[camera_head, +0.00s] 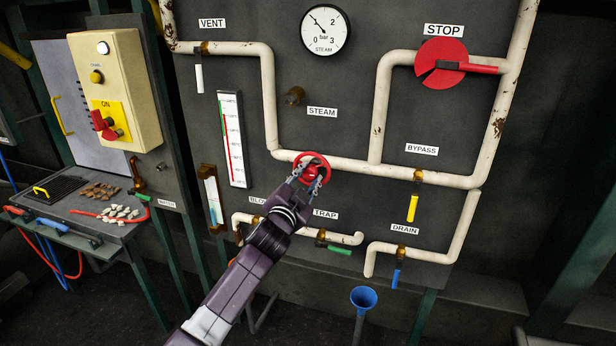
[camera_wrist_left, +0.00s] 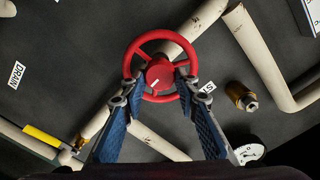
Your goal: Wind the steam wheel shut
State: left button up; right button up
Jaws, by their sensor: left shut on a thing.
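The steam wheel is a small red handwheel (camera_head: 312,160) on the cream pipe in the middle of the dark panel. In the left wrist view the red wheel (camera_wrist_left: 159,70) shows its spokes and a hub with a white mark. My left gripper (camera_head: 311,175) reaches up to the wheel from below. In the left wrist view its two blue-padded fingers (camera_wrist_left: 159,88) stand on either side of the hub, shut on the wheel at its lower part. A STEAM label (camera_head: 322,112) and a brass stub (camera_head: 295,95) are above the wheel. My right gripper is not in view.
A steam gauge (camera_head: 325,30) is above. A red STOP disc (camera_head: 441,63) with a red lever is at upper right. The yellow bypass handle (camera_head: 412,208), green trap handle (camera_head: 340,250) and blue drain handle (camera_head: 396,278) stick out nearby. A blue funnel (camera_head: 363,298) stands below.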

pick_arm(q)
jog(key=shift+f+m, duration=0.2)
jog(key=shift+m, duration=0.2)
jog(key=o, duration=1.1)
jog(key=shift+r, duration=0.1)
jog(key=shift+o, duration=0.2)
jog(key=v, duration=1.2)
